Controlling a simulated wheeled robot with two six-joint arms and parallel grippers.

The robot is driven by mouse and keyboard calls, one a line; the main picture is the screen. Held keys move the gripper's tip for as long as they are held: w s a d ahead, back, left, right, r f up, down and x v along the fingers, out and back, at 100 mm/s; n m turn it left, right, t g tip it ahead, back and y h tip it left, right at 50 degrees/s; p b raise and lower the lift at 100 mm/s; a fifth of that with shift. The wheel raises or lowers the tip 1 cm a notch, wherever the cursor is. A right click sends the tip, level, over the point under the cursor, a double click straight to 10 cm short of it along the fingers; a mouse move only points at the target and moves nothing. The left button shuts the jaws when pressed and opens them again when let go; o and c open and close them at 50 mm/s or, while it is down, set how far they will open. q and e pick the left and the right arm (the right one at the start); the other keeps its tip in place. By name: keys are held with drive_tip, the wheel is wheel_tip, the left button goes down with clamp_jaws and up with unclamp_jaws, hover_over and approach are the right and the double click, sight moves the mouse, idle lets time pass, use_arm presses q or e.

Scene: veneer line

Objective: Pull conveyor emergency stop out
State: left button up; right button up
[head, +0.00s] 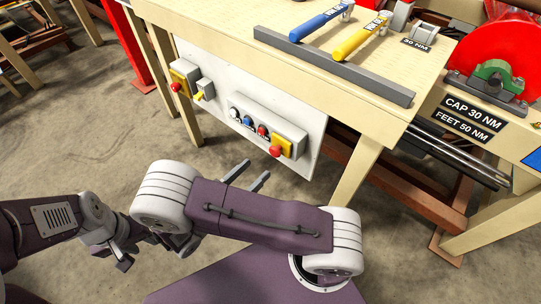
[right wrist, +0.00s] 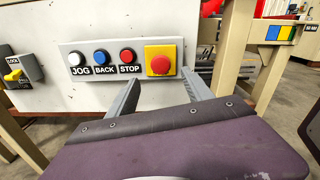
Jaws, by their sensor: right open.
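A red mushroom emergency stop (head: 275,152) on a yellow box sits at the right end of the button strip on the white panel. In the right wrist view this emergency stop (right wrist: 160,64) shows in front of the gap between the fingers. My right gripper (head: 259,167) is open and empty, its fingers pointing at the panel just short of the button. Another red mushroom button (head: 176,87) on a yellow plate sits at the panel's left end. My left gripper (head: 122,259) is low at the left, partly hidden by arm links; its jaw opening is unclear.
White JOG, blue BACK and red STOP buttons (right wrist: 127,56) sit left of the emergency stop. A yellow LOCK switch (head: 198,96) is farther left. The wooden table (head: 225,30) overhangs the panel, and its leg (head: 355,185) stands to the right.

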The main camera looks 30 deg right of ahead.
sight(273, 154)
drive_tip(key=b+x, duration=0.1)
drive_tip(key=x, duration=0.7)
drive_tip(key=shift+d, duration=0.2)
clamp_jaws()
drive_tip(key=shift+s+a+r+p, duration=0.15)
drive_tip(key=shift+a+r+p, duration=0.1)
drive_tip(key=shift+a+p, duration=0.2)
drive_tip(key=shift+a+f, duration=0.1)
drive_tip(key=shift+f, duration=0.2)
unclamp_jaws()
drive_tip(key=shift+s+r, duration=0.1)
